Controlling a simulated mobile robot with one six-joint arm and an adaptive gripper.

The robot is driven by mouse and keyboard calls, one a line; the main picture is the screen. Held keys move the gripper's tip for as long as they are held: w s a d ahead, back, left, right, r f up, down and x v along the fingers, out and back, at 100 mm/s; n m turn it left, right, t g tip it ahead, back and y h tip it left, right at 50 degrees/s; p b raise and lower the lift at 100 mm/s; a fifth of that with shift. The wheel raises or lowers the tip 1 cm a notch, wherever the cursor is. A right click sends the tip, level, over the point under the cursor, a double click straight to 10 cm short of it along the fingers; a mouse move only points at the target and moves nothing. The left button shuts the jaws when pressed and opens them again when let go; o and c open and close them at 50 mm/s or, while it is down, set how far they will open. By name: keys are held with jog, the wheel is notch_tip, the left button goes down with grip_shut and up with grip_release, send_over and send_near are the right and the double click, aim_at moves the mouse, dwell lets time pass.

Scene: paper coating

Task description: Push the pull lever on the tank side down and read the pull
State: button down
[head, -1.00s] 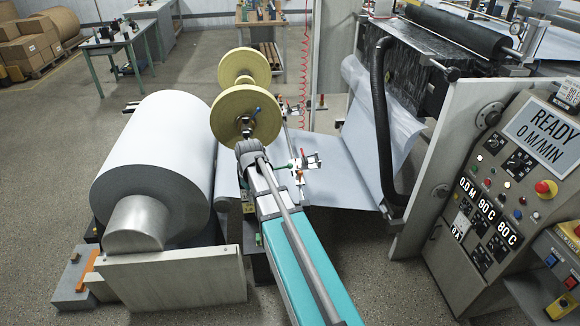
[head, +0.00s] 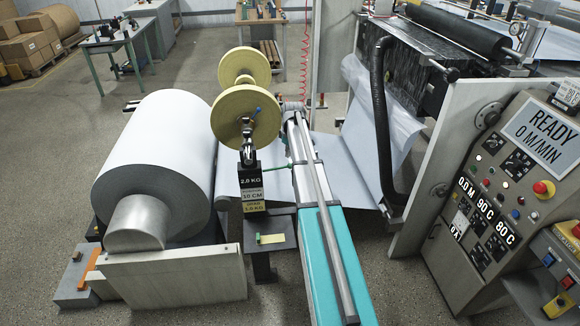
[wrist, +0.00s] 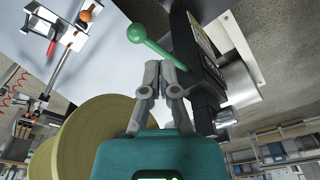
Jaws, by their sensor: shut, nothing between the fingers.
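A green lever with a round knob (wrist: 136,32) sticks out from a black device (wrist: 192,62) in the wrist view. In the head view, the green lever rod (head: 277,167) sits right of the black box (head: 250,180), partly behind my arm. In the head view my gripper is hidden behind my arm.
Yellow rolls (head: 246,113) stand behind the box. A large white paper roll (head: 150,160) lies to the left. A control panel (head: 500,180) reading READY 0 M/MIN is at right. A small dark shelf (head: 282,222) with a yellow block is in front of the box.

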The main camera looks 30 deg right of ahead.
aim_at(291, 164)
jog(key=shift+w+d+r, duration=0.1)
jog(key=shift+w+d, duration=0.2)
jog(key=shift+d, duration=0.45)
jog(key=shift+w+d, duration=0.25)
jog(key=shift+d, duration=0.5)
jog(key=f+b, duration=0.7)
jog(key=shift+w+a, duration=0.2)
jog(key=shift+w, duration=0.1)
notch_tip(291, 164, down, 4)
jog(key=b, duration=0.4)
jog(key=shift+f, duration=0.15)
jog(key=shift+s+r, duration=0.1)
jog(key=shift+r, duration=0.1)
jog(key=shift+s+d+r+p, duration=0.3)
jog(key=shift+s+d, duration=0.1)
jog(key=shift+s, duration=0.25)
jog(key=shift+s+d+r+p, duration=0.15)
jog(key=shift+s+d+p, duration=0.15)
jog(key=shift+s, duration=0.3)
